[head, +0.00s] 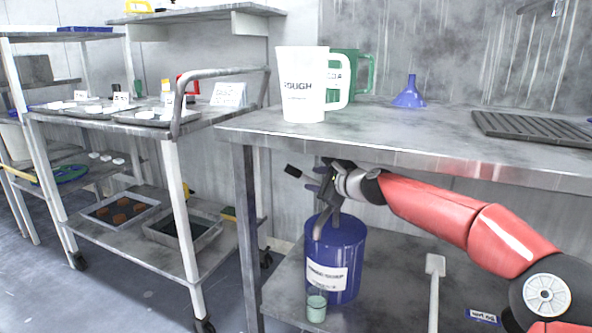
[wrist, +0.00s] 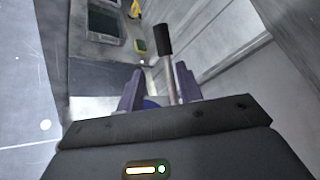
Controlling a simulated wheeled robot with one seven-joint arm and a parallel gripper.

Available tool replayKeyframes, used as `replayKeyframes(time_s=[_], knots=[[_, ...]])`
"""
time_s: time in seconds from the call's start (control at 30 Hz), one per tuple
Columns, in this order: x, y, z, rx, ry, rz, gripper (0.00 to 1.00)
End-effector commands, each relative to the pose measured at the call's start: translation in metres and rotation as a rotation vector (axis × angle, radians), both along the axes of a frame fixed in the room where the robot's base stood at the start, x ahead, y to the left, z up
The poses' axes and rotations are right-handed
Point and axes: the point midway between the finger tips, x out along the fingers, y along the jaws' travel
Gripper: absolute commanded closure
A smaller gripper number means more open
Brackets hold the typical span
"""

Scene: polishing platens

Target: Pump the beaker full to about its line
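A blue drum (head: 336,262) with a white label stands on the lower shelf under the table. A grey pump (head: 326,218) rises from its top, with a black-tipped lever (head: 293,171) that also shows in the wrist view (wrist: 167,42). A small pale green beaker (head: 317,308) stands in front of the drum, at the shelf's front edge. Its line and fill level are too small to make out. My gripper (head: 316,177) is above the drum, below the tabletop edge. In the wrist view its purple fingers (wrist: 158,90) are apart, with the lever's rod between them, closer to the right finger.
The steel tabletop (head: 420,130) lies just above my gripper and arm. It carries a white jug (head: 301,85), a green jug (head: 362,75), a blue funnel (head: 409,93) and a dark ribbed mat (head: 530,128). A paddle (head: 434,285) stands right of the drum. A cart (head: 150,125) stands left.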

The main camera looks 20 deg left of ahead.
Motion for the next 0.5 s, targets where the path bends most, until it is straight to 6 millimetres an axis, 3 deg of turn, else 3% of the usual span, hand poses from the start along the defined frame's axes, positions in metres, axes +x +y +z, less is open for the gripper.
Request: replayKeyframes(time_s=[0.33,0.5], knots=[[0.036,0.057,-0.005,0.001,0.002,0.004,0.64],[0.047,0.071,-0.01,0.001,0.0,0.001,0.64]])
